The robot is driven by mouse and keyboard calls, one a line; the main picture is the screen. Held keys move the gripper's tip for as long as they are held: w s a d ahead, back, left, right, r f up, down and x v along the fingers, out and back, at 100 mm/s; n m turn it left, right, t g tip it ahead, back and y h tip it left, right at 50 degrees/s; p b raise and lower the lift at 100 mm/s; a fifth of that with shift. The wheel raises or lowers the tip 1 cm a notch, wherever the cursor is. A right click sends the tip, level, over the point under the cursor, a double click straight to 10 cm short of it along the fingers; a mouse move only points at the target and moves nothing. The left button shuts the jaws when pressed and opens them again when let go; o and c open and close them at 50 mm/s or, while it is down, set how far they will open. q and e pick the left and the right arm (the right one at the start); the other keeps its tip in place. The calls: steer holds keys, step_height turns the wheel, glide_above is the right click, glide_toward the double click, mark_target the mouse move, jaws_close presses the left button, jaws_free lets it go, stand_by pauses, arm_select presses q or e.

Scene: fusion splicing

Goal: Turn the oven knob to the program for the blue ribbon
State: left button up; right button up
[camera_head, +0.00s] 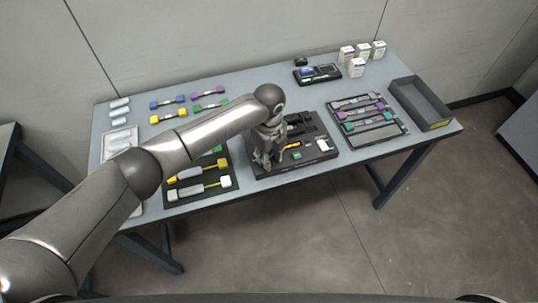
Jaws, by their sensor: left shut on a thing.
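My left gripper (265,160) points down at the left part of the dark workstation board (290,169) in the middle of the table. It is shut on a small part there, apparently the oven knob, which the fingers and wrist hide. The knob's setting and any program marks cannot be read. A piece with blue ends (167,102), perhaps the blue ribbon, lies at the back left of the table, apart from the gripper. My right gripper is not in view.
A dark tray (233,183) with yellow-ended pieces lies left of the board. A rack (367,115) with purple and green pieces and an empty grey bin (420,103) stand right. Small white boxes (357,67) stand at the back. My left arm crosses above the table's left side.

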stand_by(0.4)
arm_select(q)
steer(key=o, duration=1.1)
steer(key=shift+c, duration=0.2)
step_height(320, 180, up, 12)
